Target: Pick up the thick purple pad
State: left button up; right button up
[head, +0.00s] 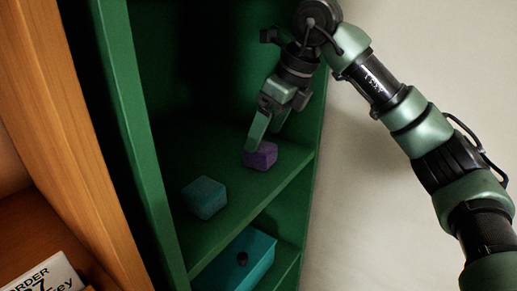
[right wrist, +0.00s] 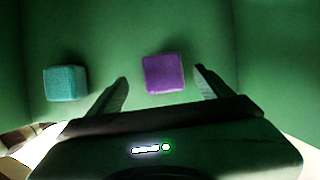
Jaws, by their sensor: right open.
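The thick purple pad (head: 262,156) is a small block on the upper shelf of the green cabinet, near its right side. In the right wrist view the purple pad (right wrist: 163,74) lies between and just beyond the fingertips. My right gripper (head: 262,140) is at the pad in the head view, its fingers pointing down over it. In the right wrist view my right gripper (right wrist: 162,78) is open, one finger on each side of the pad, with gaps and nothing held. Whether a finger touches the pad cannot be told. My left gripper is not in view.
A teal block (head: 204,198) sits on the same green shelf (head: 235,205), left of the pad; it also shows in the right wrist view (right wrist: 65,83). The cabinet's side wall (head: 125,110) stands left.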

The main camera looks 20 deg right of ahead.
aim_at(261, 146)
jog(key=x, duration=0.1)
jog(key=p+x, duration=0.1)
jog(key=x, duration=0.1)
jog(key=p+x, duration=0.1)
jog(key=shift+w+d+f, duration=0.15)
jog(key=shift+d+f, duration=0.05)
jog(key=shift+f, duration=0.2)
jog(key=shift+w+a+f, duration=0.1)
jog(key=shift+w+f, duration=0.05)
jog(key=shift+f, duration=0.2)
jog(key=shift+s+r, duration=0.15)
jog(key=shift+s, duration=0.1)
jog(key=shift+c, duration=0.9)
jog(key=shift+w, duration=0.1)
jog(key=c, duration=1.2)
